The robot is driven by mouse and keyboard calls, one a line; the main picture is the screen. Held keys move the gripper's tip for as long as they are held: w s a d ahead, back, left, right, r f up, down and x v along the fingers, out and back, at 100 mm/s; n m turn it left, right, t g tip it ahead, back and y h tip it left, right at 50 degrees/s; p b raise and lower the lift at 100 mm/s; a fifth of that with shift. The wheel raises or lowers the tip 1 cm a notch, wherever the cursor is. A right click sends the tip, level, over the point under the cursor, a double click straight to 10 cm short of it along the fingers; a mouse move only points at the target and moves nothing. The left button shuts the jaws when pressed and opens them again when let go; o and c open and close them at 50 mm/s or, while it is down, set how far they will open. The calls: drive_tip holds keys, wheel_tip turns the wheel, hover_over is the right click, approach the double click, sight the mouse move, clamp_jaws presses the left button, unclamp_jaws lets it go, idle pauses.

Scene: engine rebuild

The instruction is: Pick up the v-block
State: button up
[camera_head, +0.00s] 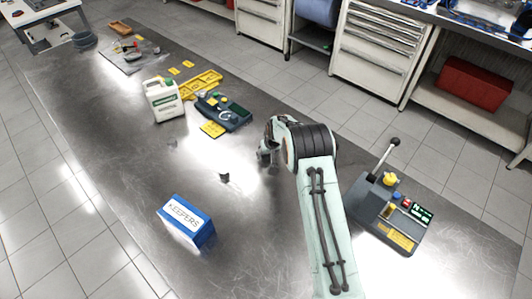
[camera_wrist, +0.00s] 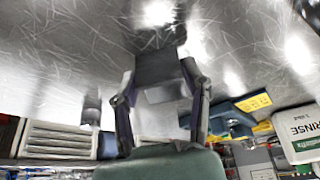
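A small dark block (camera_head: 224,177), which looks like the v-block, sits on the metal table in the head view. It is left of and nearer than my gripper (camera_head: 266,152), with bare table between them. In the wrist view, the two fingers of my gripper (camera_wrist: 160,75) stand apart. A dark grey block-like shape (camera_wrist: 156,68) shows between the fingertips; I take it for the v-block, with no clear contact visible. Its groove cannot be made out. In the head view, the fingers are small and partly hidden by my wrist.
A blue KEEPERS box (camera_head: 187,221) stands at the near left. A white jug (camera_head: 164,100), a dark device (camera_head: 223,112) and a yellow tray (camera_head: 201,85) are farther back. A lever control box (camera_head: 390,214) is on the right. The table around the dark block is clear.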

drive_tip(key=c, duration=0.5)
